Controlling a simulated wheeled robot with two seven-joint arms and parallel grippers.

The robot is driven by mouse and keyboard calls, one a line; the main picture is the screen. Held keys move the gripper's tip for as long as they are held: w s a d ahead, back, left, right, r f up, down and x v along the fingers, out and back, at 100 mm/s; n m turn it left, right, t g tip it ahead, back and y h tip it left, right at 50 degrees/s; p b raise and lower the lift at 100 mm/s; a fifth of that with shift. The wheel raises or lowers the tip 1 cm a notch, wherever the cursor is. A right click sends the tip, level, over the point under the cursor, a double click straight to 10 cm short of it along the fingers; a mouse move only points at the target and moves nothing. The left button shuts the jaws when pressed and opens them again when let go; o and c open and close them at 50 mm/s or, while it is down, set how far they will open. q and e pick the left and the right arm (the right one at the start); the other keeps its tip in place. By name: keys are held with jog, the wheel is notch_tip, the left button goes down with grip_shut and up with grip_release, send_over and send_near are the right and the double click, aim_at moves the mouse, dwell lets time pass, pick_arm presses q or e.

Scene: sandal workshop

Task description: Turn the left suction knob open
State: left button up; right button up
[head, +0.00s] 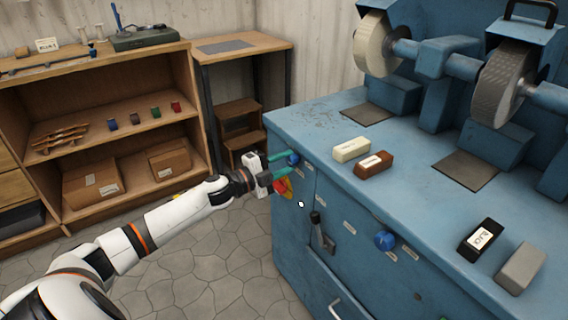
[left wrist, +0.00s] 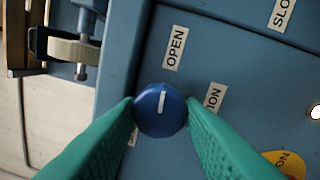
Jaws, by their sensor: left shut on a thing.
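The left suction knob (head: 293,158) is a blue round knob near the left end of the blue machine's front face. In the left wrist view the knob (left wrist: 148,118) has a white line pointing almost straight up the picture. The OPEN label (left wrist: 175,47) is above it, slightly to the right. My left gripper (head: 294,166) has green fingers, one on each side of the knob; in the left wrist view the fingertips (left wrist: 160,106) touch its sides. The gripper is shut on the knob. My right gripper is not in view.
A red and yellow switch (head: 283,188) sits just below the left fingers. A second blue knob (head: 385,240) and a black-handled lever (head: 317,226) are farther right on the blue machine (head: 330,110).

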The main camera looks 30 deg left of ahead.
pick_arm(q)
jog(key=shift+m, duration=0.6)
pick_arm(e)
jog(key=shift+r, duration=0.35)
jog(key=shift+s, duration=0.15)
pick_arm(q)
jog(key=shift+f, duration=0.1)
jog(key=o, duration=1)
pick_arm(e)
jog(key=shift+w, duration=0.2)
